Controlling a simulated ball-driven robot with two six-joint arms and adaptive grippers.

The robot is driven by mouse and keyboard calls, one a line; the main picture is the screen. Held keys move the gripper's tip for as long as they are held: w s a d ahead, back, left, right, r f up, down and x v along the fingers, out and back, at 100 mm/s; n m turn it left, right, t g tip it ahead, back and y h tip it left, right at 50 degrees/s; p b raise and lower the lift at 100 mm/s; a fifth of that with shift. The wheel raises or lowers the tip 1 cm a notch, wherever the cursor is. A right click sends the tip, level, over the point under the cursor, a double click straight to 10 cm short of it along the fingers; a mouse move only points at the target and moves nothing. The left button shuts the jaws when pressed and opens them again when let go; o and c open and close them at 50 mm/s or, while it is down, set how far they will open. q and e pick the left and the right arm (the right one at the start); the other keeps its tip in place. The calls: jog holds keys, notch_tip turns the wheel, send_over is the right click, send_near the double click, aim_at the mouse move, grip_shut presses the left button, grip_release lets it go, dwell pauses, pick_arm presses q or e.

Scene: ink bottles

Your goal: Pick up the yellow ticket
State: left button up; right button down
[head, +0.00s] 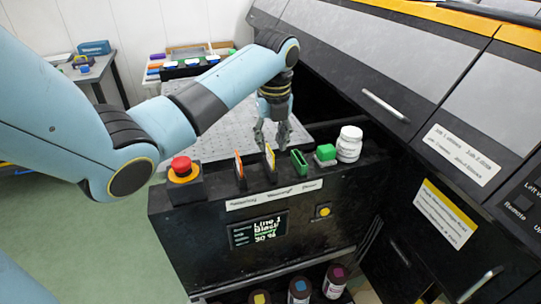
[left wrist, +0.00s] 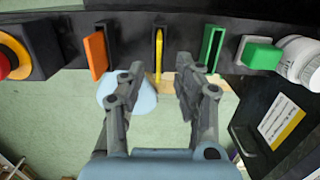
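The yellow ticket (head: 270,157) stands upright in a slot on top of the black console, between an orange ticket (head: 239,165) and a green ticket (head: 299,161). In the left wrist view the yellow ticket (left wrist: 158,52) shows edge-on as a thin strip, beyond and between my fingertips. My left gripper (head: 271,134) is open, with its fingers spread on either side of the yellow ticket's line; it also shows in the left wrist view (left wrist: 162,75). I see no contact with the ticket. My right gripper is not in view.
A red emergency button (head: 182,166) stands at the console's left. A green block (head: 325,153) and a white bottle (head: 349,144) stand at its right. Ink bottles (head: 299,289) sit on a shelf below. A large dark machine rises at the right.

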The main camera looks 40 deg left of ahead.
aim_at(270, 150)
pick_arm(q)
jog(key=f, duration=0.4)
jog(key=shift+w+a+f, duration=0.1)
jog(key=shift+a+f, duration=0.1)
jog(key=shift+a, duration=0.05)
grip_shut()
jog(key=shift+r, duration=0.1)
